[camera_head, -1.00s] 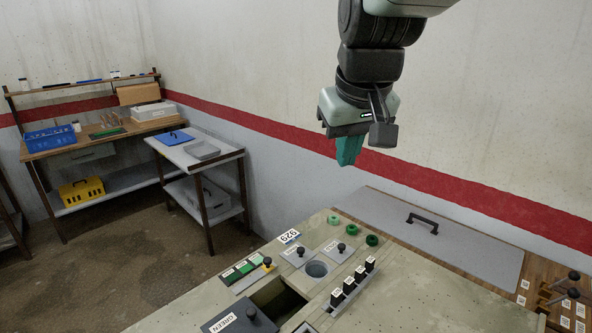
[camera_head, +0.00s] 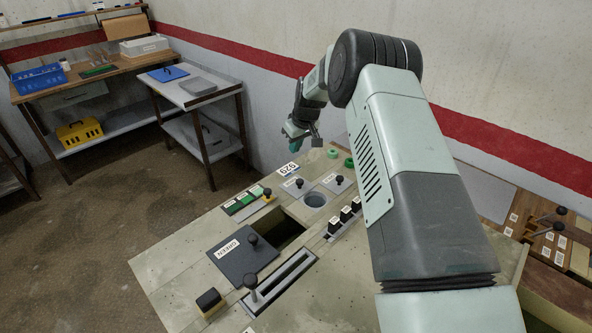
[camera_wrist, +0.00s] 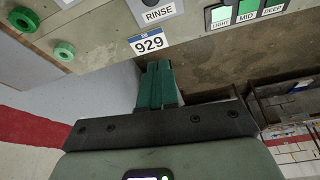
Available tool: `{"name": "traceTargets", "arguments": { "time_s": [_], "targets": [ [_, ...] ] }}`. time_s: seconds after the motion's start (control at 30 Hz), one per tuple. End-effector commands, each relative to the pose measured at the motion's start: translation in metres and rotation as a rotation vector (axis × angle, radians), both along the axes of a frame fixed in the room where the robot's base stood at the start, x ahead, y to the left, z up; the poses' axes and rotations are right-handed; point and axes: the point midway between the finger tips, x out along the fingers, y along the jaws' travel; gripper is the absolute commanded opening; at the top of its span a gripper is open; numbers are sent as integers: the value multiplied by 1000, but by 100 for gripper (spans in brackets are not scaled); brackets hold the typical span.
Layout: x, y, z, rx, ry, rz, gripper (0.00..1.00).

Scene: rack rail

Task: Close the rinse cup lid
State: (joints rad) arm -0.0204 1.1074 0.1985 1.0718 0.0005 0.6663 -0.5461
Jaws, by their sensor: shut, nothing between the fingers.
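A light grey plate with a black knob (camera_head: 295,186) lies behind a round open cup (camera_head: 314,200) on the bench top. In the wrist view, the plate labelled RINSE (camera_wrist: 158,14) shows only in part, above the 929 label. A similar knobbed plate (camera_head: 338,183) lies right of the cup; its label is too small to read. My gripper (camera_head: 296,147) is beyond the bench's far edge, apart from the plates. In the wrist view, its teal fingers (camera_wrist: 158,66) are together and empty, just short of the 929 label. The cup is outside the wrist view.
Green rings (camera_head: 333,154) stand at the far right edge. Black switches (camera_head: 345,215) stand right of the cup. A square opening (camera_head: 288,228) and the GREEN cover (camera_head: 242,255) lie nearer.

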Motion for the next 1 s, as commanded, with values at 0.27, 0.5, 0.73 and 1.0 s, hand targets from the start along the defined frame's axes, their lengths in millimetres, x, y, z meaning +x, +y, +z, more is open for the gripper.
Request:
{"name": "traceTargets", "arguments": {
  "time_s": [0.27,0.5,0.73,1.0],
  "targets": [
    [8,7,-33,2,3,2,0],
    [21,15,-73,2,2,1,0],
    [28,21,-98,2,1,2,0],
    [16,11,-101,2,3,0,0]
  ]
}}
